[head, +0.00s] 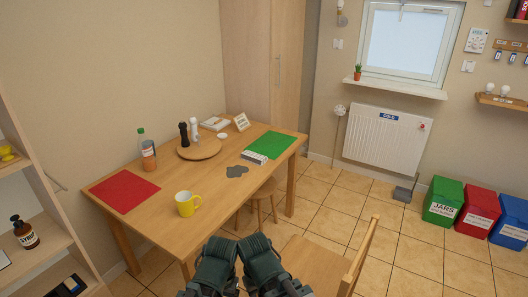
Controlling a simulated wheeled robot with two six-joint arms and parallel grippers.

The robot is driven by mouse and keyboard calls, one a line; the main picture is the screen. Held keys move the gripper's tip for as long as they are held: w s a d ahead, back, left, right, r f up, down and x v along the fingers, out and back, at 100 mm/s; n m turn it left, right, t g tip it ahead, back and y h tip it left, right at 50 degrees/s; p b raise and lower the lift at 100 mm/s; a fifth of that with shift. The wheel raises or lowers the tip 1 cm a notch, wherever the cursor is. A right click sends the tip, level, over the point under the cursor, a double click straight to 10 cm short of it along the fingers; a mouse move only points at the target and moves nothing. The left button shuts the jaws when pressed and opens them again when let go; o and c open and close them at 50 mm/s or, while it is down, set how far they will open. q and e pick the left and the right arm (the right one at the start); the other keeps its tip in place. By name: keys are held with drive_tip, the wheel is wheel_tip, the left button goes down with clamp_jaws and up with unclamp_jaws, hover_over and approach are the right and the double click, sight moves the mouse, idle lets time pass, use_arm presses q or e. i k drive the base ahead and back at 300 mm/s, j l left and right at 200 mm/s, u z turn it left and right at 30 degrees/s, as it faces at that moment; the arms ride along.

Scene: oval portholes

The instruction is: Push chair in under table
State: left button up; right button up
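A light wooden chair (322,266) stands at the bottom, right of the wooden table (210,172). Its backrest (360,257) is on the side away from the table. The seat is apart from the table's edge, with floor tiles between. My grippers or wrist parts show dark at the bottom centre, the left one (214,264) and the right one (262,261) side by side. Both are in front of the table's near end, left of the chair seat, and I see no contact with the chair. Their fingers cannot be made out. The chair's legs are mostly hidden.
A wooden stool (265,198) stands partly under the table's right edge. A yellow mug (185,204), a bottle (148,155) and a round board (199,149) are on the table. Tiled floor is free right of the chair; bins (443,201) stand beyond.

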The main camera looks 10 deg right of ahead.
sight(328, 273)
drive_tip(key=l+z, duration=0.1)
drive_tip(key=z, duration=0.3)
drive_tip(key=l+z, duration=0.1)
drive_tip(key=z, duration=0.3)
drive_tip(key=i+l, duration=0.15)
drive_tip(key=l, duration=0.25)
drive_tip(key=i+l+u, duration=0.1)
drive_tip(key=l, duration=0.25)
drive_tip(key=i+l, duration=0.2)
drive_tip(key=l, duration=0.2)
drive_tip(key=i+l, duration=0.1)
drive_tip(key=l, duration=0.3)
drive_tip(key=i+l+u, duration=0.1)
drive_tip(key=l, duration=0.3)
drive_tip(key=i, duration=0.05)
